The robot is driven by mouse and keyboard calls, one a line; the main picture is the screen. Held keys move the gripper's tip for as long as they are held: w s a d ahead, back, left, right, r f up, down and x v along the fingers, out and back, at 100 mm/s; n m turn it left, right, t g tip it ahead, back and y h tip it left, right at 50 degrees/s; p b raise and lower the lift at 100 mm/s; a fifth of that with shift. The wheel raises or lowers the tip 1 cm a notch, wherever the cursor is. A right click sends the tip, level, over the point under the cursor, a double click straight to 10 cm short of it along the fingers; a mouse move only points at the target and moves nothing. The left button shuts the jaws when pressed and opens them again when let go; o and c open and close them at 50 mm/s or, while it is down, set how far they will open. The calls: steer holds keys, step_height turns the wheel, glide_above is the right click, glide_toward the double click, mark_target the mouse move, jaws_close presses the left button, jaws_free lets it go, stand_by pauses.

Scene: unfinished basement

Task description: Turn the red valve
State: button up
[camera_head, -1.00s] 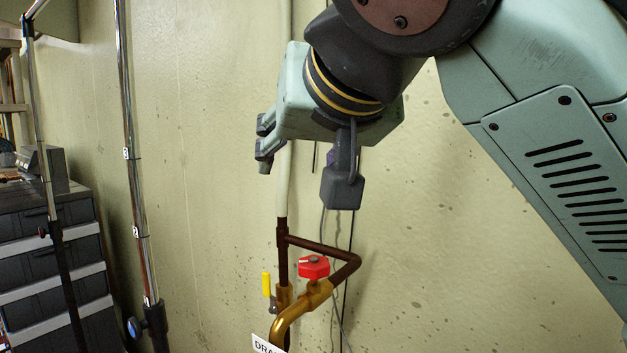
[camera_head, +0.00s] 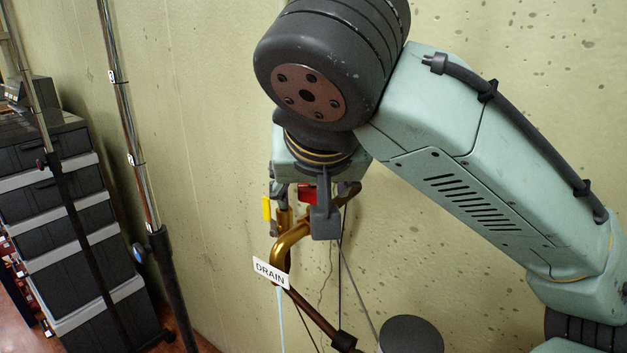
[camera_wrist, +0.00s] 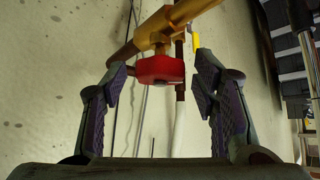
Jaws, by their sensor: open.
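The red valve (camera_head: 307,192) sits on a brass pipe by the wall, partly hidden by my arm in the head view. In the wrist view the red valve (camera_wrist: 159,69) shows between and just beyond my open fingers. My gripper (camera_wrist: 160,82) is open and empty, with one finger on each side of the valve. I cannot tell whether either finger touches it. In the head view my gripper (camera_head: 296,192) points down over the valve, its far parts hidden behind the wrist.
A yellow handle (camera_head: 266,208) stands just left of the valve. A white DRAIN tag (camera_head: 270,272) hangs on the brass pipe (camera_head: 290,240). A chrome pole (camera_head: 133,140) and a dark drawer cabinet (camera_head: 60,195) stand at the left. Thin cables hang along the wall.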

steer(key=shift+w+f, duration=0.15)
steer(key=shift+c, duration=0.6)
steer(key=c, duration=1.1)
